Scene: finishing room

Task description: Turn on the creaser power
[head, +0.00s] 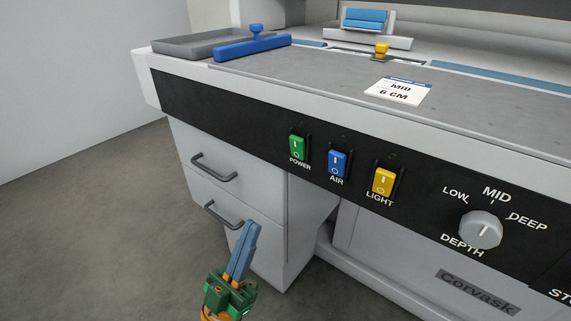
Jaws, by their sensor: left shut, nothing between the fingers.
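The creaser (230,108) has a black front panel with a row of rocker switches. The green switch (297,148) is labelled POWER and is the leftmost one. Whether it is pressed on or off is too small to tell. My left gripper (250,226) is in the lower middle of the head view, with blue fingers closed together and pointing up. It is empty, below and to the left of the green switch, and apart from it. My right gripper is not in view.
A blue AIR switch (337,163) and a yellow LIGHT switch (382,182) sit right of the green one. A grey depth knob (480,230) is further right. Drawers with protruding handles (214,167) are below the panel. Open floor (90,230) lies at left.

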